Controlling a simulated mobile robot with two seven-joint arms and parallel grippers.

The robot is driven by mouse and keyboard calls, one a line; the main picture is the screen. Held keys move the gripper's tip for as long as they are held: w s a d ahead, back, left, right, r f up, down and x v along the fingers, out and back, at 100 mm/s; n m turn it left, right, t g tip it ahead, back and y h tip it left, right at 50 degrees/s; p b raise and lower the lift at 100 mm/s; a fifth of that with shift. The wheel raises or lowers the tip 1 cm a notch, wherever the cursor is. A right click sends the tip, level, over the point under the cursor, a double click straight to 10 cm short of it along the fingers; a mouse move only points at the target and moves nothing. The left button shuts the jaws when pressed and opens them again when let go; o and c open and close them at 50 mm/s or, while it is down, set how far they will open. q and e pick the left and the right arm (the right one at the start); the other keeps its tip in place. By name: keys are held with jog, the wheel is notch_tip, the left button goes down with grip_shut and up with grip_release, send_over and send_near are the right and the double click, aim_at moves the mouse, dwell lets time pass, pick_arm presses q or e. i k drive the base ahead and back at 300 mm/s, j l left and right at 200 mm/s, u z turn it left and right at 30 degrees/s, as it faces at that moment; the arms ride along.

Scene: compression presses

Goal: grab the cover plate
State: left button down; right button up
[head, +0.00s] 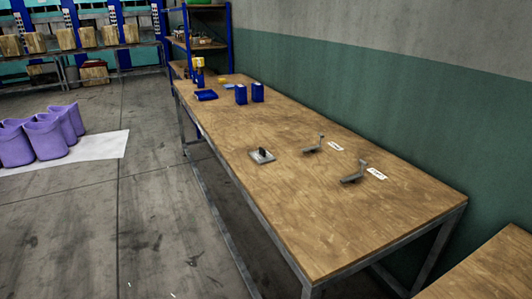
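A small grey plate with a dark upright knob, which looks like the cover plate (257,158), lies flat on the wooden table (300,220) near its left edge. Two grey angled metal brackets stand to its right on the table, one nearer the middle (313,149) and one closer to the front (353,177). A white label lies beside each bracket; the print is too small to read. Neither of my grippers shows in the head view.
Purple bins (45,137) stand on a white floor sheet at left. A wall borders the table's right side.

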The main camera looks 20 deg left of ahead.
aim_at(262, 156)
jog(key=i+j, duration=0.15)
jog(key=j, duration=0.3)
jog(key=i+j+z, duration=0.1)
jog(key=j, duration=0.35)
jog(key=i+j, duration=0.15)
jog(key=j, duration=0.3)
jog(key=i+j+z, duration=0.1)
jog(key=j, duration=0.3)
jog(key=i+j, duration=0.15)
jog(key=j, duration=0.35)
jog(key=i+j, duration=0.1)
jog(key=j, duration=0.35)
jog(key=z, duration=0.05)
